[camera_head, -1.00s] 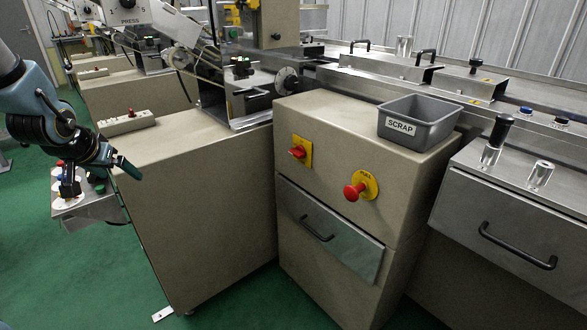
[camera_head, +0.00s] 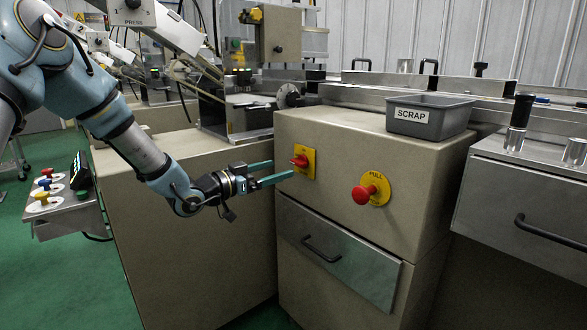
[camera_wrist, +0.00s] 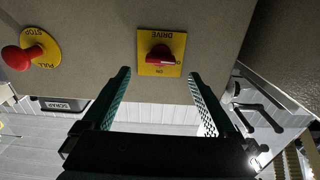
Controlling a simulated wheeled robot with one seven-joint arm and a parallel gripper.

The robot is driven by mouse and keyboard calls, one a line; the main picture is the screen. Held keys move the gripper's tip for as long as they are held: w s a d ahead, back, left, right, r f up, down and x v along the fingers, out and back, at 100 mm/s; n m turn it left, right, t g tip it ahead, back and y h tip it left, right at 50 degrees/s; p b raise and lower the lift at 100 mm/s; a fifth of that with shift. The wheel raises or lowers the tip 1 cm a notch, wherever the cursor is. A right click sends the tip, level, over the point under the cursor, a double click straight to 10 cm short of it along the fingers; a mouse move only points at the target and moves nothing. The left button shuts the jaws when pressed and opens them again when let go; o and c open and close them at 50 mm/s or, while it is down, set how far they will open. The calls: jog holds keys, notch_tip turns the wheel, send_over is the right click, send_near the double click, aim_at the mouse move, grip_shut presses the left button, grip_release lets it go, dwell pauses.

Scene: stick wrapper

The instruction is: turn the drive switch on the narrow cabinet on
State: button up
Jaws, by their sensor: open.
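The drive switch (camera_head: 300,161) is a red rotary knob on a yellow plate on the front of the narrow cabinet (camera_head: 345,145). In the wrist view the drive switch (camera_wrist: 160,56) appears upside down, its plate marked DRIVE and ON. Its red handle lies about crosswise to the plate's text direction or along it; the exact setting is too small to tell. My gripper (camera_head: 282,171) is open and empty, just left of the switch in the head view. In the wrist view its two fingers (camera_wrist: 160,80) point toward the plate, one on each side, apart from the knob.
A red PULL/STOP button (camera_head: 364,194) on a yellow disc sits right of the switch. A steel drawer (camera_head: 345,255) with a black handle is below. A grey SCRAP bin (camera_head: 455,117) stands on the cabinet top. A wider cabinet (camera_head: 190,240) stands to the left.

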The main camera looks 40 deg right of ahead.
aim_at(295, 164)
jog(key=d, duration=0.6)
jog(key=shift+s+d, duration=0.15)
jog(key=shift+d, duration=0.25)
jog(key=c, duration=1.4)
jog(key=shift+o, duration=0.2)
jog(key=shift+f+m+b, duration=0.1)
jog(key=shift+m+b, duration=0.2)
jog(key=shift+b, duration=0.3)
jog(key=m+b, duration=1.6)
jog(key=b, duration=0.2)
jog(key=shift+m, duration=0.4)
jog(key=shift+b, duration=0.3)
